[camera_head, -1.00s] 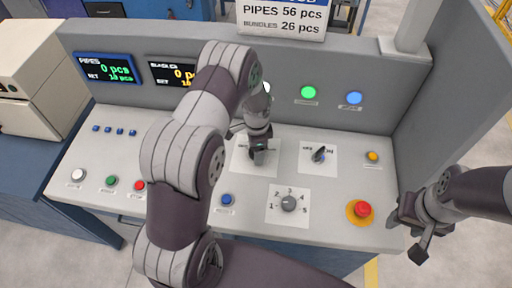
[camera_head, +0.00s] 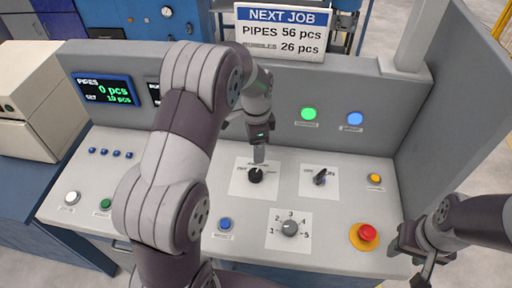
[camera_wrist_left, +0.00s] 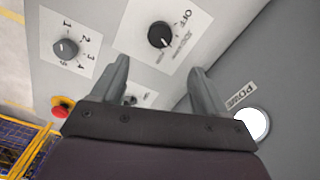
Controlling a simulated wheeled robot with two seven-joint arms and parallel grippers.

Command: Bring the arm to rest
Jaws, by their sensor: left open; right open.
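My left arm rises through the middle of the head view and bends down to the left gripper (camera_head: 259,153). The left gripper is open and empty, a little above the black rotary knob (camera_head: 256,175) on its white label plate. In the left wrist view, the two fingers of the left gripper (camera_wrist_left: 162,75) stand wide apart, with the black knob (camera_wrist_left: 162,35) beyond them, marked OFF. My right gripper (camera_head: 425,255) is at the lower right of the head view, open and empty, beside the console's right end.
The grey console (camera_head: 165,228) carries a second switch (camera_head: 320,177), a numbered dial (camera_head: 290,228), a red emergency button (camera_head: 367,233) and several push buttons. Green (camera_head: 308,113) and blue (camera_head: 354,118) lamps sit on its back panel, below a job sign (camera_head: 283,45). A right side wall bounds it.

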